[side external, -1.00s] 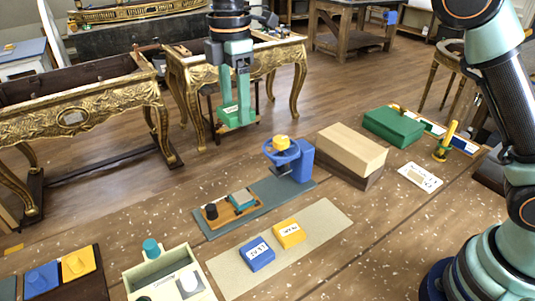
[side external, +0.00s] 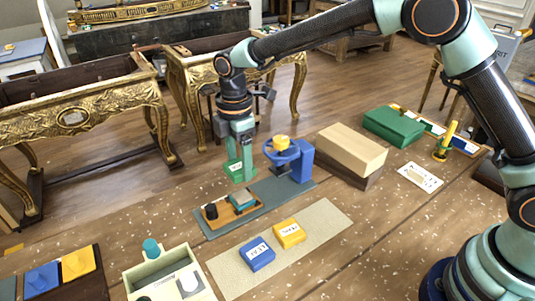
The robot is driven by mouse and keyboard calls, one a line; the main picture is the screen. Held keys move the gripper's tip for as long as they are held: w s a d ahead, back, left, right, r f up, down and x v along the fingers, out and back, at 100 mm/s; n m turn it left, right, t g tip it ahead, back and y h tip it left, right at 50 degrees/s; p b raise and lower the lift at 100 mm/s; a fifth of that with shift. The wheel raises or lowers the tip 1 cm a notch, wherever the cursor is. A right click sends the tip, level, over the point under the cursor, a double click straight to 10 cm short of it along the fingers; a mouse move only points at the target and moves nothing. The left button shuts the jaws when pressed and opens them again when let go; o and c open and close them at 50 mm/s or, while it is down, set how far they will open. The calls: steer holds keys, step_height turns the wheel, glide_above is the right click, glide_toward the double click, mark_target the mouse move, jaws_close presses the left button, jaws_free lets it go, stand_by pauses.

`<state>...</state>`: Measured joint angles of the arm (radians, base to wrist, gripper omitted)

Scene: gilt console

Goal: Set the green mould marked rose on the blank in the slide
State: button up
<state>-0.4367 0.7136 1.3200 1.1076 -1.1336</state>
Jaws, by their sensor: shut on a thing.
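My gripper (side external: 240,160) is shut on the green mould (side external: 235,174), whose white label is too small to read here. It holds the mould in the air, above and behind the wooden slide (side external: 224,219) in the picture. The slide lies on a grey-green base plate (side external: 212,233) and has a black knob at its left end.
A blue press (side external: 302,160) with a handwheel stands at the plate's right end. A blue mould (side external: 257,254) and a yellow mould (side external: 289,234) lie on a beige mat (side external: 325,217) in front. A pale box (side external: 168,275) stands front left; stacked blocks (side external: 351,149) stand right.

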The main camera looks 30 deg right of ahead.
mark_target(242, 195)
steer(key=shift+f, duration=3.35)
steer(key=shift+f, duration=0.2)
steer(key=o, duration=1.4)
step_height(242, 195, up, 12)
steer(key=shift+r, duration=0.1)
steer(key=shift+d, duration=0.1)
